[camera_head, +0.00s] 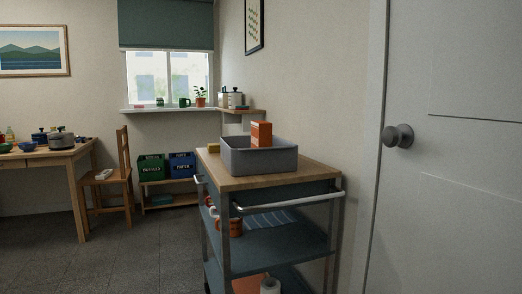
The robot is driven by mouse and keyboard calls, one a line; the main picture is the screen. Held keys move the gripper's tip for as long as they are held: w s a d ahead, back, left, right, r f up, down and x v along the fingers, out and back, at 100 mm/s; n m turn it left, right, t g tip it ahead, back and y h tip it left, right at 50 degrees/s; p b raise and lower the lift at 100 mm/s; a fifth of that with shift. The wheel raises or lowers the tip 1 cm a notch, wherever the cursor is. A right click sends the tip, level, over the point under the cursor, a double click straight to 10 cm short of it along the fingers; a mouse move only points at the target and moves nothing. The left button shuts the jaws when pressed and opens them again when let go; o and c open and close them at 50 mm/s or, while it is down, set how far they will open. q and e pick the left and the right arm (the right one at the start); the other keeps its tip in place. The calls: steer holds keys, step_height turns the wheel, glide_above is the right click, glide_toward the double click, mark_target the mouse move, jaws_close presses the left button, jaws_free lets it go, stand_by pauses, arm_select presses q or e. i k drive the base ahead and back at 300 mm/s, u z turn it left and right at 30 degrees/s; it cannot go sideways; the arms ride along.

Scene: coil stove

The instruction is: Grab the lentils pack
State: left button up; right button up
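An orange pack (261,134) stands upright in a grey bin (267,161) on top of the trolley. Its lower part is hidden by the bin wall, and any label is too small to read, so I cannot tell if it is the lentils pack. An orange item (250,285) also lies on the trolley's bottom shelf, partly cut off by the picture's lower edge. Neither of my grippers is in view.
The trolley (290,180) has a wooden top and a white rail. A door (450,160) is close on the right. A table (65,157) and chair (125,180) stand at the left. Green and blue crates (151,168) sit behind. The floor at left front is clear.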

mark_target(261, 130)
steer(key=z, duration=0.65)
steer(key=k, duration=0.2)
steer(key=u, duration=1.6)
steer(key=i, duration=0.9)
steer(key=z, duration=0.7)
steer(key=i, duration=0.75)
steer(key=z, duration=0.75)
